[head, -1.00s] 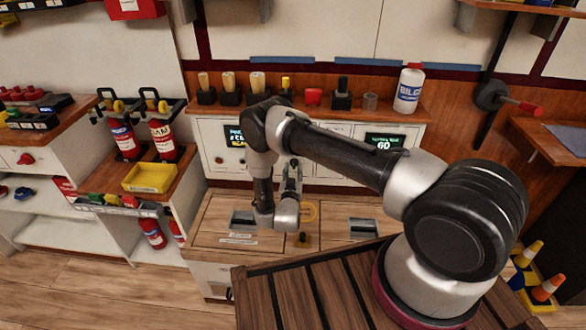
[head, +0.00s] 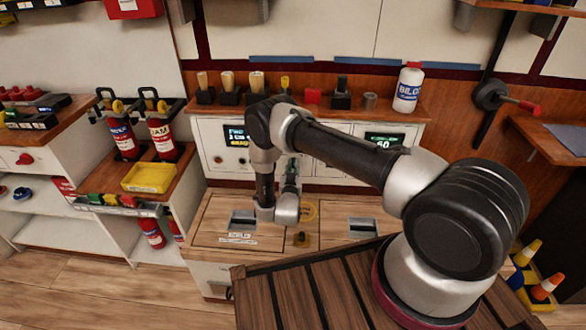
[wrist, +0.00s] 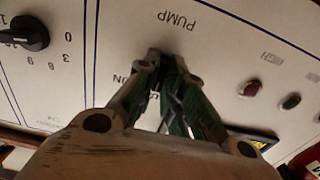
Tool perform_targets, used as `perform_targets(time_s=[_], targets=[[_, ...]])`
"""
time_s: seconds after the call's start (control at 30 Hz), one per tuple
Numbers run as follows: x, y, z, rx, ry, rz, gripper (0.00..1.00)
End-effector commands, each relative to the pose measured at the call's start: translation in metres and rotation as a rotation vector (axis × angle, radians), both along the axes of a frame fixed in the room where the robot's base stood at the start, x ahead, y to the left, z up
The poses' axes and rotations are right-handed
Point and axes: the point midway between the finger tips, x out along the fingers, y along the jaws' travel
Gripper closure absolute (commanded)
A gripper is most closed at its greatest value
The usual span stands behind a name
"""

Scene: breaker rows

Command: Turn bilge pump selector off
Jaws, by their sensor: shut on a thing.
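My gripper (wrist: 168,66) is shut at the white control panel (wrist: 135,28), on a section marked PUMP, upside down in the wrist view. Its fingertips meet just below that label, at the spot of the pump selector. The selector itself is hidden behind the fingers, so its direction cannot be read. Part of an ON label (wrist: 121,80) shows beside the left finger.
A black rotary knob (wrist: 30,33) with a number scale sits left in the wrist view. A wooden counter (head: 215,212) lies below the panel; a white bottle (head: 408,88) stands on the shelf above.

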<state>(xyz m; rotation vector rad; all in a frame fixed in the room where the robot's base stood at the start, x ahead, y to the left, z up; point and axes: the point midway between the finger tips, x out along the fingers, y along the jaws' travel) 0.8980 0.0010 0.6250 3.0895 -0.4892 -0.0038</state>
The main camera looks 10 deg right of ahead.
Motion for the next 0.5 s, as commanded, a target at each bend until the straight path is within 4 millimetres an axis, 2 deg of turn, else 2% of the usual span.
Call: perform_targets(time_s=[0.27, 0.5], targets=[[-0.0002, 0.0000, -0.0001, -0.118, 0.038, 0.000, 1.00], [-0.0003, 0.0000, -0.0001, -0.305, 0.099, 0.000, 1.00]])
